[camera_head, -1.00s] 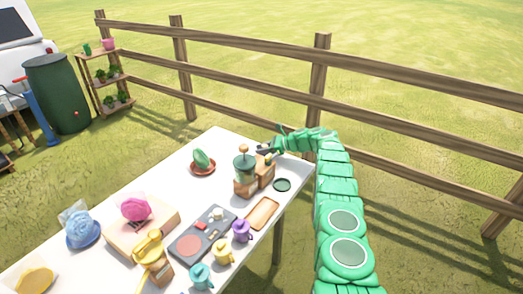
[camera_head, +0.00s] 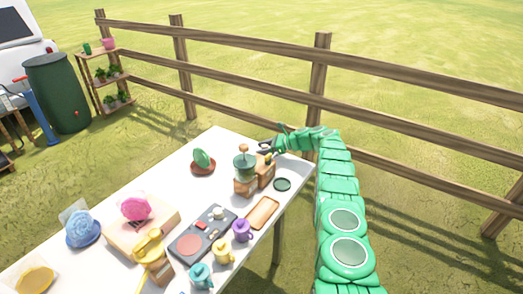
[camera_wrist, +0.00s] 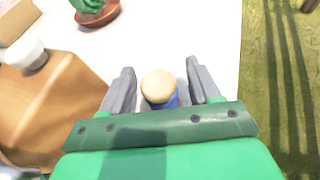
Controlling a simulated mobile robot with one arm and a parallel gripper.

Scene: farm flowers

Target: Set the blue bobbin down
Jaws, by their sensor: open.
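The blue bobbin (camera_wrist: 158,88) shows in the wrist view with a round tan top and a strip of blue below it. It stands between the two grey fingers of my gripper (camera_wrist: 160,76), with a gap on each side. The fingers are open and the bobbin appears to be on the white table (camera_wrist: 180,30). Its lower part is hidden behind my gripper's green body. In the head view my gripper (camera_head: 267,147) is at the far right end of the table, behind the wooden grinder-like item (camera_head: 245,175); the bobbin cannot be made out there.
A wooden block (camera_wrist: 50,100) stands close to the left of my gripper. A red-brown saucer (camera_head: 203,168) with a green object lies farther left. A dark green disc (camera_head: 282,184) and a wooden tray (camera_head: 262,212) lie nearer. The table's edge is close on the right.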

